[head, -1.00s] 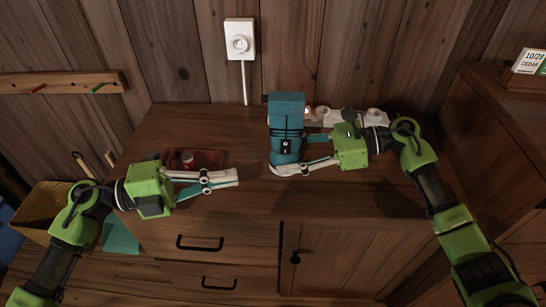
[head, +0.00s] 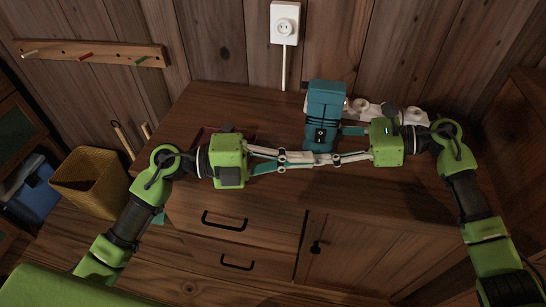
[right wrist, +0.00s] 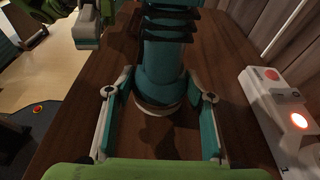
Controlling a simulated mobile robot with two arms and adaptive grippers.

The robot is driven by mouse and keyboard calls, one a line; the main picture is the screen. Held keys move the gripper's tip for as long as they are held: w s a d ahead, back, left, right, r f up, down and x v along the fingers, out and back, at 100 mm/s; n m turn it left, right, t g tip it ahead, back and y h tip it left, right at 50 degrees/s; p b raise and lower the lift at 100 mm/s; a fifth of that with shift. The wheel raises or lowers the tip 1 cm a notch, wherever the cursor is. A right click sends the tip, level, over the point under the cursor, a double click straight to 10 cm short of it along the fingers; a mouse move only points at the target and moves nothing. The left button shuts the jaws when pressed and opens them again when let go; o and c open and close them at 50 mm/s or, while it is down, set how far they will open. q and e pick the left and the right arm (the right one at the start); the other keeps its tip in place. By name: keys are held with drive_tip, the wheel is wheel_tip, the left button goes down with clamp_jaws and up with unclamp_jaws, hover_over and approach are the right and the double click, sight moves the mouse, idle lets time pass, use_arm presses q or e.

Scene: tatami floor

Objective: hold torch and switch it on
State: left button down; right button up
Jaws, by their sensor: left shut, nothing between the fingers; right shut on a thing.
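The torch (head: 325,100) is a teal upright cylinder with dark bands and a wide head on top. A black switch plate (head: 320,136) with a small pale spot faces the front. My right gripper (head: 335,146) reaches in from the right and is shut around the torch's lower part, with one finger on each side. In the right wrist view the torch's lower body (right wrist: 165,75) stands between the fingers. My left gripper (head: 309,159) is shut and empty, its tips just in front of the torch's lower part, below the switch. I cannot tell whether the tips touch it.
A socket (head: 285,22) is on the wall. A yellow basket (head: 88,180) stands left.

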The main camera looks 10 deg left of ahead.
use_arm(q)
drive_tip(key=w, duration=0.1)
drive_tip(key=w+d, duration=0.1)
drive_tip(key=w, duration=0.1)
drive_tip(key=shift+w+f, duration=0.15)
drive_tip(key=shift+f, duration=0.05)
drive_tip(key=shift+w, duration=0.5)
drive_tip(key=shift+w+a+f, duration=0.1)
drive_tip(key=shift+w, duration=0.2)
drive_tip(key=shift+a, duration=0.1)
drive_tip(key=v, duration=1.1)
drive_tip(key=shift+s+a, duration=0.1)
drive_tip(key=shift+a, duration=0.25)
drive_tip(key=shift+f, duration=0.1)
